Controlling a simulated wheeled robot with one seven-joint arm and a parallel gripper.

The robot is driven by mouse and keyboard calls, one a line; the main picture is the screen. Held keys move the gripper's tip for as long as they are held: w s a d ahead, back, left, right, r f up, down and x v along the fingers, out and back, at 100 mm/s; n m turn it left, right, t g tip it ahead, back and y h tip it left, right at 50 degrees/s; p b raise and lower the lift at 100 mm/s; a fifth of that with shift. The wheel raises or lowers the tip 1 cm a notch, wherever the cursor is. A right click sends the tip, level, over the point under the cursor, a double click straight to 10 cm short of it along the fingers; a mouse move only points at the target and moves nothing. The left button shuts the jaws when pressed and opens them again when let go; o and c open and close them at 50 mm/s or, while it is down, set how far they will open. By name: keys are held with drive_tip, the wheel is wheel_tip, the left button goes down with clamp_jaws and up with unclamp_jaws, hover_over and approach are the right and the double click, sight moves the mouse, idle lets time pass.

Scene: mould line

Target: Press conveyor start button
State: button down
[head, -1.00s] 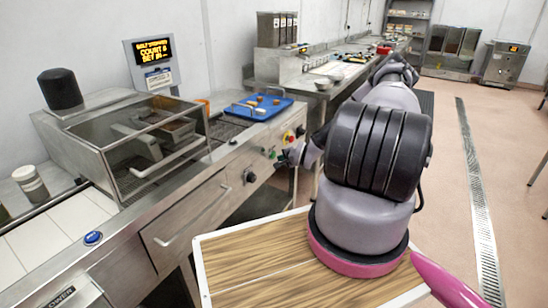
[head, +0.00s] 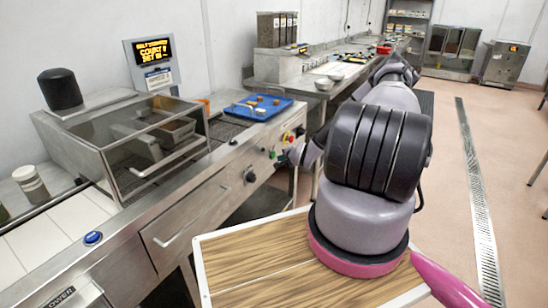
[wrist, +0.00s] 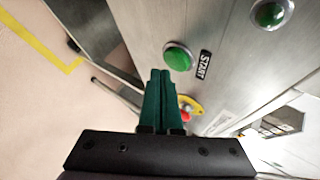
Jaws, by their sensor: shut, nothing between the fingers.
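The green start button (wrist: 177,56) sits on a steel panel in the wrist view, beside a black START label (wrist: 203,64). My gripper (wrist: 160,74) has dark green fingers, pressed together and empty. Its tips appear just below and left of the button in that view; whether they touch the panel cannot be told. In the head view my gripper (head: 282,161) is at the front panel of the steel conveyor bench, low beside the buttons, partly hidden by my arm.
A red stop button on a yellow plate (wrist: 187,108) is close to the fingers. A second green round button or lamp (wrist: 270,13) is at the upper right. A black knob (head: 250,175) sticks out of the bench front. A blue tray (head: 258,108) lies on top.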

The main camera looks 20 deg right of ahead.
idle(0.3)
drive_tip(key=shift+w+a, duration=0.25)
drive_tip(key=shift+w, duration=0.05)
drive_tip(key=shift+w+a, duration=0.3)
drive_tip(key=shift+w, duration=0.05)
idle(0.7)
drive_tip(key=shift+s+d, duration=0.5)
drive_tip(key=shift+s, duration=0.15)
drive_tip(key=shift+s+d, duration=0.1)
drive_tip(key=shift+s+d, duration=0.75)
drive_tip(key=shift+s, duration=0.2)
drive_tip(key=shift+s+d, duration=0.7)
drive_tip(key=shift+s, duration=0.25)
